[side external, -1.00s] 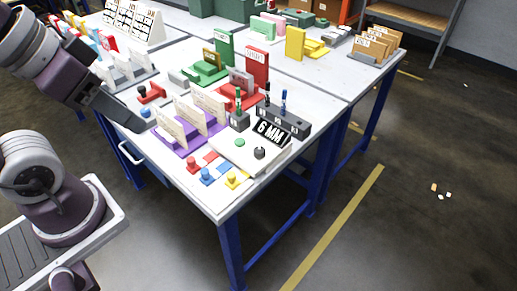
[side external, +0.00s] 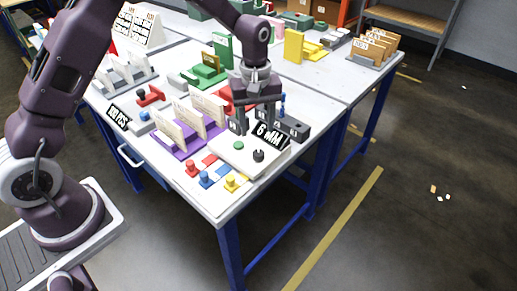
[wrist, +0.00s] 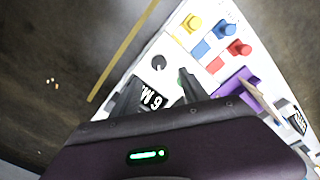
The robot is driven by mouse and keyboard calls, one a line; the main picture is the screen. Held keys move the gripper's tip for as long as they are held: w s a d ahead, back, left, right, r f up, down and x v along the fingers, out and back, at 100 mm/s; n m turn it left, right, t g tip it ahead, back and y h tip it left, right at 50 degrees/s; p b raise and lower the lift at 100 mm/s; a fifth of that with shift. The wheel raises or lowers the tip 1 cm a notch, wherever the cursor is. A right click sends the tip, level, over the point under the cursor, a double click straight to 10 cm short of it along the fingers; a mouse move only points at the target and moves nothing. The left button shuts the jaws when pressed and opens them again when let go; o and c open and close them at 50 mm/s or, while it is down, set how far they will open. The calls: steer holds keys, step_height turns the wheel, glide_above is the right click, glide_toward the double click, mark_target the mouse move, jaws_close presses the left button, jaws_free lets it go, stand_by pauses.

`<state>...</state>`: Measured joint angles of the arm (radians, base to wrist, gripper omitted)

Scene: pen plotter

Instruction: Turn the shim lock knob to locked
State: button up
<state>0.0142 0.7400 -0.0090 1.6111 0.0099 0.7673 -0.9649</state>
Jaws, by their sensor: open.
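A small round black knob (side external: 258,155) stands on the white panel (side external: 235,158) near the front corner of the table; I take it as the shim lock knob, and no lock marking is legible. It also shows in the wrist view (wrist: 159,62), clear of my fingers. A green button (side external: 238,145) sits left of it on the same panel, and a black "6 MM" sign (side external: 268,135) stands behind it. My gripper (side external: 256,124) points down above the back part of the panel, near the sign. Its fingers are apart and empty, and they do not touch the knob.
Red (side external: 191,168), blue (side external: 206,179) and yellow (side external: 231,182) knobbed pieces lie along the front edge. A purple rack (side external: 178,148) with cream cards stands left of the panel. A grey block with pegs (side external: 293,128) is behind the sign. The floor beyond the right edge is open.

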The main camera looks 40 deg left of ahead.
mark_target(259, 152)
steer(key=f, duration=0.9)
steer(key=shift+w+f, duration=0.25)
steer(key=shift+w, duration=0.05)
jaws_close()
